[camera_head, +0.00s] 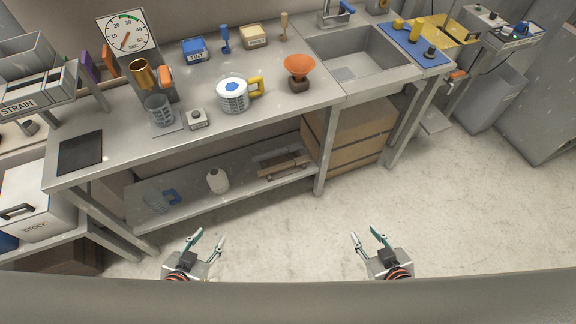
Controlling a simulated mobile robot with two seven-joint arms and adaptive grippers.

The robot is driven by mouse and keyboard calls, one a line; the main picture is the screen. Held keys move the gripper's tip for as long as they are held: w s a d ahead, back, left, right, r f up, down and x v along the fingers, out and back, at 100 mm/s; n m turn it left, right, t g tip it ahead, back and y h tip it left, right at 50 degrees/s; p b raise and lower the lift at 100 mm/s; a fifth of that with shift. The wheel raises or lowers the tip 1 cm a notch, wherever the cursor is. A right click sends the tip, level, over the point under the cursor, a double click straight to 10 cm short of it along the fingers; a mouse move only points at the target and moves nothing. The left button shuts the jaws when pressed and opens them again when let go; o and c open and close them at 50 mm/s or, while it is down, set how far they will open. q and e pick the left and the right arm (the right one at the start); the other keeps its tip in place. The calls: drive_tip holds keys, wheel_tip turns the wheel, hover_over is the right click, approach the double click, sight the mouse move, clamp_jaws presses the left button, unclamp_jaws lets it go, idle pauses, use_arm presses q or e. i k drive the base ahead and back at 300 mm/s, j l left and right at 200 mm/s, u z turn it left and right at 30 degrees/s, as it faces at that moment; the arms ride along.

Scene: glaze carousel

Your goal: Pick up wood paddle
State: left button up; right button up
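A small tan wooden tool (284,26), which looks like the wood paddle, stands upright at the back of the steel worktable (225,135), left of the sink. My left gripper (210,236) is open and empty, low in front of the table. My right gripper (364,232) is open and empty, further right over the floor. Both grippers are well apart from the wooden tool.
A blue upright tool (225,39), a blue tub (193,50), a cream tub (253,37), a measuring jug (232,93) and an orange funnel (299,68) stand around it. The sink (358,55) is to its right. The lower shelf (205,205) holds several items. The floor (300,225) is clear.

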sight(305, 158)
drive_tip(key=i+j, duration=0.75)
drive_tip(key=i+j+u, duration=0.05)
